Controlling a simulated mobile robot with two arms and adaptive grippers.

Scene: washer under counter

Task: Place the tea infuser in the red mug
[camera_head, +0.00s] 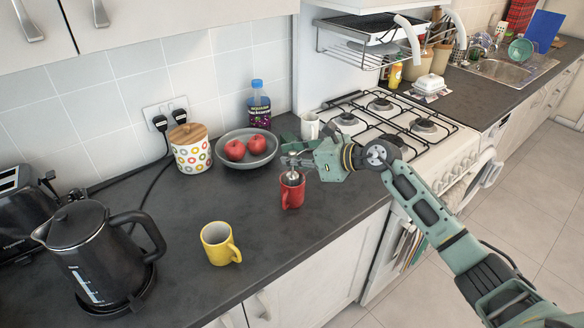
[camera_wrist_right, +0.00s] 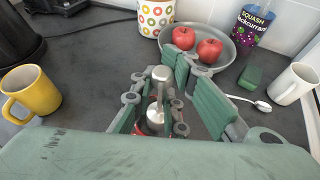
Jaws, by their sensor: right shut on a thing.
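The red mug (camera_head: 292,195) stands upright on the dark counter, in front of the fruit bowl. My right gripper (camera_head: 293,160) is directly above it, shut on the metal tea infuser (camera_head: 292,177). The infuser's lower part is at the mug's mouth; I cannot tell how far inside it sits. In the right wrist view the silver infuser (camera_wrist_right: 157,104) shows between the fingers of my right gripper (camera_wrist_right: 160,88). There the mug is mostly hidden behind the gripper, with only bits of red showing. My left gripper is not in view.
A yellow mug (camera_head: 220,243) and black kettle (camera_head: 95,255) stand to the left. Behind are a dotted canister (camera_head: 191,150), a bowl (camera_head: 221,153) with two apples and a squash bottle (camera_head: 258,106).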

